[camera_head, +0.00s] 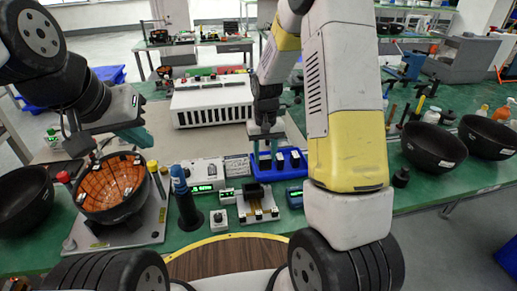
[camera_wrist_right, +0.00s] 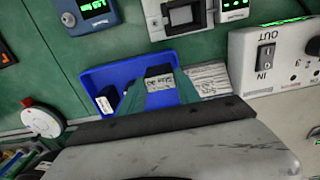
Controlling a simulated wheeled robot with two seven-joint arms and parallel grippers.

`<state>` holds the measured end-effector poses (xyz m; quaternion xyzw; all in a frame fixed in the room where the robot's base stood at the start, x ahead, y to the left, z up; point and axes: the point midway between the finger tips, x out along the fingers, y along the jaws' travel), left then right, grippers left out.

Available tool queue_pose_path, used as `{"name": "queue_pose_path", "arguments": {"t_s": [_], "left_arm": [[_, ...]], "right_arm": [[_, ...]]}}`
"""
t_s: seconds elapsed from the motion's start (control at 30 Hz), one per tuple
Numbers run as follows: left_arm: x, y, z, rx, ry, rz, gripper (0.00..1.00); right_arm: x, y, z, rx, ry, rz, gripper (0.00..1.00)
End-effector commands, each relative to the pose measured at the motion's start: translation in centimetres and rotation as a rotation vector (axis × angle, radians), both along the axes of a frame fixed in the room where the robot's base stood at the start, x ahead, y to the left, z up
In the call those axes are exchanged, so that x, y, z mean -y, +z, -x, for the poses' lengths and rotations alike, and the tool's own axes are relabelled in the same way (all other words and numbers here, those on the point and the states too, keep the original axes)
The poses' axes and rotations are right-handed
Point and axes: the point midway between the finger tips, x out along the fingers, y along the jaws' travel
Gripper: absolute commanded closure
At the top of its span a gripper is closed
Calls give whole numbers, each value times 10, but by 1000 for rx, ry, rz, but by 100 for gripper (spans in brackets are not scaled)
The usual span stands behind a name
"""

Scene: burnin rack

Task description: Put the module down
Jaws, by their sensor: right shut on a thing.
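A blue tray (camera_head: 287,173) stands on the green bench near the middle, with small black modules in it. It also shows in the wrist view (camera_wrist_right: 92,77). My right gripper (camera_head: 266,148) reaches down over the tray. In the wrist view its teal fingers (camera_wrist_right: 160,92) are shut on a black module (camera_wrist_right: 160,79) with a white label. The held module is at the tray; whether it touches the floor is hidden. Another black module (camera_wrist_right: 107,99) lies in the tray to the left. My left gripper (camera_head: 133,137) hangs above the orange-lined black bowl; its jaw opening is unclear.
A white fixture board with a black socket (camera_head: 256,196) stands in front of the tray. Meters (camera_head: 205,176) with green displays stand left of it. The orange-lined bowl (camera_head: 110,186) is at the left, black bowls (camera_head: 433,146) at the right. A white vented unit (camera_head: 212,101) stands behind.

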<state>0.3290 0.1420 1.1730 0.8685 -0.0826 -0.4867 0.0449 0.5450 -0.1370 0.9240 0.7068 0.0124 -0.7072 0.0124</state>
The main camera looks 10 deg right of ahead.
Motion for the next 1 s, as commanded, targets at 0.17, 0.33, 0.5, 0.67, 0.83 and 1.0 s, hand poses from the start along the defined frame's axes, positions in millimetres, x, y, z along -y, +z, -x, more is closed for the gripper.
{"name": "queue_pose_path", "arguments": {"t_s": [0.17, 0.33, 0.5, 0.67, 0.83, 1.0], "left_arm": [[0, 0, 0, 0, 0, 0, 100], [0, 0, 0, 0, 0, 0, 100], [0, 0, 0, 0, 0, 0, 100], [0, 0, 0, 0, 0, 0, 100], [0, 0, 0, 0, 0, 0, 100], [0, 0, 0, 0, 0, 0, 100]], "right_arm": [[4, -1, -11, 0, -2, 0, 100], [4, -27, -11, -4, 0, 0, 100], [4, -37, -12, 1, -1, 0, 100], [4, -36, -12, 0, -1, 0, 100], [4, -39, -12, 0, -1, 0, 51], [4, -39, -12, 0, -1, 0, 39]]}}
